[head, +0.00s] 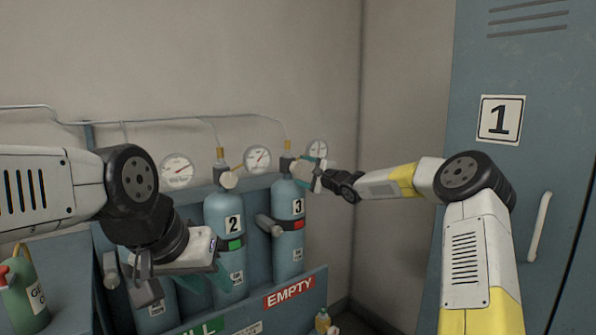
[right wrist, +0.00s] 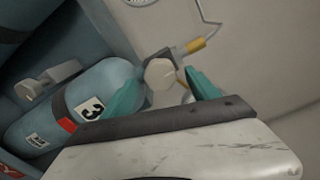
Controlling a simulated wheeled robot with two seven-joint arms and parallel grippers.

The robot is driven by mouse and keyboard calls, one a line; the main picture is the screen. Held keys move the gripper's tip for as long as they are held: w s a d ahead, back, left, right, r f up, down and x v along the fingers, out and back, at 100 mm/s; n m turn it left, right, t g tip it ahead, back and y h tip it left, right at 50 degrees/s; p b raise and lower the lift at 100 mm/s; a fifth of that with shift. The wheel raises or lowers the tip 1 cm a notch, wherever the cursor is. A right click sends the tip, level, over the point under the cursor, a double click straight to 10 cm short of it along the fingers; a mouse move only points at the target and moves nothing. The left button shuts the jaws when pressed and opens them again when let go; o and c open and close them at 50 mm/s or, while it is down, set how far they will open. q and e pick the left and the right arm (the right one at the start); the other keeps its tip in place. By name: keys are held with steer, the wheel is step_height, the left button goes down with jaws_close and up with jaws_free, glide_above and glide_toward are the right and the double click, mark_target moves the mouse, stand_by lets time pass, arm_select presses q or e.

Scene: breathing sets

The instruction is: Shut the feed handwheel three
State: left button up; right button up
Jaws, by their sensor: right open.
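Cylinder three (head: 288,245) is a blue bottle with a "3" label and a red tag, at the right end of the rack. It also shows tilted in the right wrist view (right wrist: 110,82). Its pale feed handwheel (right wrist: 160,73) sits on the valve at the top. My right gripper (head: 307,172) is at this valve and partly hides it in the head view. In the right wrist view its teal fingers (right wrist: 163,92) are open, one on each side of the handwheel; contact is unclear. My left gripper (head: 212,262) is in front of the left cylinders, its jaw opening unclear.
Cylinder two (head: 226,262), with a green tag and its own handwheel (head: 229,180), stands left of cylinder three. Round gauges (head: 257,158) line the wall behind. An "EMPTY" sign (head: 289,292) marks the rack front. A locker (head: 520,75) marked "1" stands at right.

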steer(key=v, duration=0.4)
steer(key=shift+s, duration=0.1)
steer(key=s+d+n+g+h, duration=0.2)
steer(key=s+d+n+h, duration=0.15)
steer(key=s, duration=0.95)
steer(key=s+d+n+g+h, duration=0.2)
steer(key=s+d+n+h, duration=0.15)
steer(key=s, duration=0.95)
steer(key=s+d+n+g+h, duration=0.2)
steer(key=s+d+n+h, duration=0.15)
steer(key=s, duration=0.95)
steer(key=s+a+f+n+g+y, duration=0.1)
steer(key=s+f+n, duration=0.3)
steer(key=s, duration=0.9)
steer(key=shift+a+f+g+y, duration=0.2)
steer(key=shift+f+g+y, duration=0.15)
steer(key=shift+g+y, duration=0.3)
